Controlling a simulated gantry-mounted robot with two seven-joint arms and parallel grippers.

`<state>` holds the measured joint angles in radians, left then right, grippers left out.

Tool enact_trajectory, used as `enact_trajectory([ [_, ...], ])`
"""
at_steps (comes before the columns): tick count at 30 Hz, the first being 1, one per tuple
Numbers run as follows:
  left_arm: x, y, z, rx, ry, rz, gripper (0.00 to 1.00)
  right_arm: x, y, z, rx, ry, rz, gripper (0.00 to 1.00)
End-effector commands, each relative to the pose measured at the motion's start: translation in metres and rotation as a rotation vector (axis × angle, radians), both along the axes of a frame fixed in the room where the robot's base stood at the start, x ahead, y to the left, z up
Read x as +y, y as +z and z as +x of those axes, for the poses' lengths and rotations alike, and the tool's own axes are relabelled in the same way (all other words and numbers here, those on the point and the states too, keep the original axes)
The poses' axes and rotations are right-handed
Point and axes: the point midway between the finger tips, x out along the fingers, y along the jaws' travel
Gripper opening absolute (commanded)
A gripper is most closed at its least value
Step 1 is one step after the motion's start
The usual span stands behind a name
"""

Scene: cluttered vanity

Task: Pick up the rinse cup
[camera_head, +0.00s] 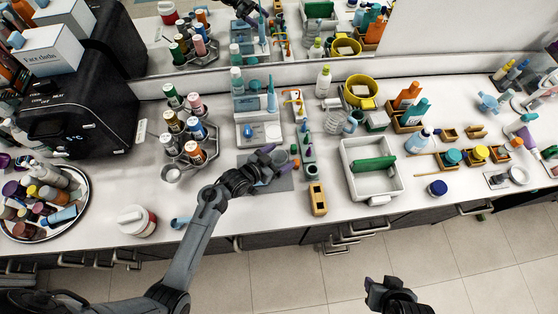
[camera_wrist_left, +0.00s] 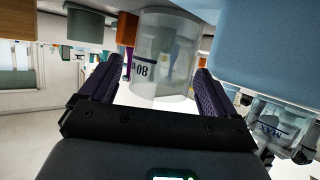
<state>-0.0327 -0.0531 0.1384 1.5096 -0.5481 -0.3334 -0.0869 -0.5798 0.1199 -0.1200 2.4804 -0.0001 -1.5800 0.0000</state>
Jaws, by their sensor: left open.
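My left gripper (camera_head: 273,163) is low over a grey mat on the counter and open. In the left wrist view its two dark fingers (camera_wrist_left: 150,85) stand on either side of a clear cup (camera_wrist_left: 166,55) with dark printed marks, likely the rinse cup. The cup appears upside down in that view, and no finger visibly touches it. In the head view I cannot make this cup out clearly at the gripper. My right gripper (camera_head: 385,290) hangs over the floor in front of the counter, away from the cup; its jaw opening is unclear.
A clear jug (camera_head: 334,122) stands behind and right of the left gripper. A wooden block (camera_head: 317,198) and a white bin (camera_head: 348,175) with a green roll (camera_head: 374,164) are to the right. A rack of bottles (camera_head: 183,160) stands left. The front counter strip has some free room.

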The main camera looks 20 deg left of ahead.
Motion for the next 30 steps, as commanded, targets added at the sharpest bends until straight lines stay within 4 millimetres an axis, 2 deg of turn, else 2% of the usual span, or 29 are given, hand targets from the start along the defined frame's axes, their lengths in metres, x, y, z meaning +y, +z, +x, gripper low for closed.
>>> enact_trajectory([
  [2, 0.000, 0.000, 0.000, 0.000, 0.000, 0.000, 0.90, 0.000, 0.000, 0.000, 0.000, 0.000, 0.000, 0.43],
  [12, 0.000, 0.000, 0.000, 0.000, 0.000, 0.000, 0.38, 0.000, 0.000, 0.000, 0.000, 0.000, 0.000, 0.43],
  [13, 0.000, 0.000, 0.000, 0.000, 0.000, 0.000, 0.35, 0.000, 0.000, 0.000, 0.000, 0.000, 0.000, 0.43],
  [23, 0.000, 0.003, 0.000, 0.000, 0.000, 0.001, 0.35, 0.000, 0.000, 0.000, 0.001, 0.000, 0.000, 0.43],
  [30, 0.000, 0.022, 0.000, -0.002, -0.001, 0.002, 0.35, 0.000, -0.002, 0.000, 0.001, 0.000, 0.000, 0.43],
])
